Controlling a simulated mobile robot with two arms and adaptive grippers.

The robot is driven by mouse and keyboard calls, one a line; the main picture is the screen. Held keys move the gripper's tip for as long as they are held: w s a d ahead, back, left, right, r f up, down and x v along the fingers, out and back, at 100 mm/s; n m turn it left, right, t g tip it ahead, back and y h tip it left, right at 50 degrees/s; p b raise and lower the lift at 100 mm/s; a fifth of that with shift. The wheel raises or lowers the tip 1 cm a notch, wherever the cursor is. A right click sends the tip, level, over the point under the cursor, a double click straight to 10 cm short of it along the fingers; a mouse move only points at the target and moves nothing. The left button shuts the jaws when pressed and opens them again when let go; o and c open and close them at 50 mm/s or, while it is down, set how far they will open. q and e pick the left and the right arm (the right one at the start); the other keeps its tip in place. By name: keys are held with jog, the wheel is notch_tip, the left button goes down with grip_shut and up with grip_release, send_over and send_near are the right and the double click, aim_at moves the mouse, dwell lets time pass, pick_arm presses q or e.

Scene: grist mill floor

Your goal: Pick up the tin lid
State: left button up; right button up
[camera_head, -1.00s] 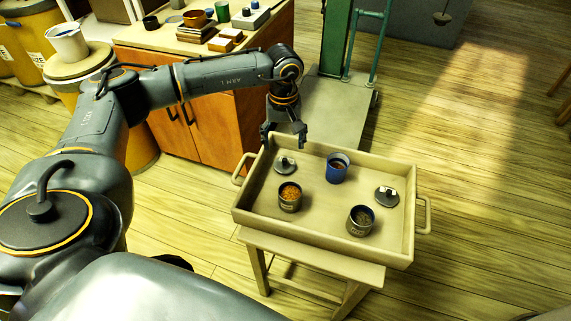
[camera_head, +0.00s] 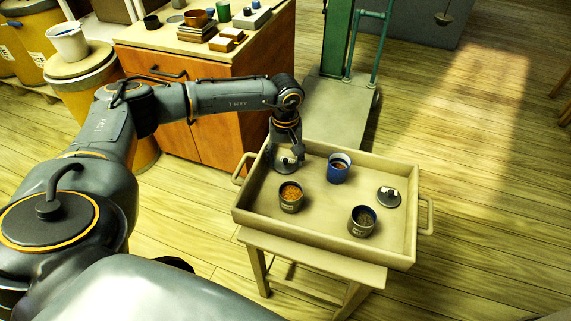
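Two dark round tin lids with pale knobs lie in the wooden tray (camera_head: 330,222). The left lid (camera_head: 284,168) is in the tray's back left corner, and the right lid (camera_head: 388,196) is near its right side. My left gripper (camera_head: 287,158) is low over the left lid, its fingers around or beside the knob. I cannot tell whether they touch it or are shut. An open tin with orange contents (camera_head: 290,197) and an open tin with dark contents (camera_head: 361,221) stand in the tray. My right gripper is not in view.
A blue cup (camera_head: 338,168) stands between the two lids. The tray has raised walls and end handles and sits on a small stand (camera_head: 310,258). A wooden cabinet (camera_head: 215,135) with several items on top is behind my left arm.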

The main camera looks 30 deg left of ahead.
pick_arm(q)
jog(key=shift+s, duration=0.2)
grip_shut()
jog(key=shift+f, duration=0.1)
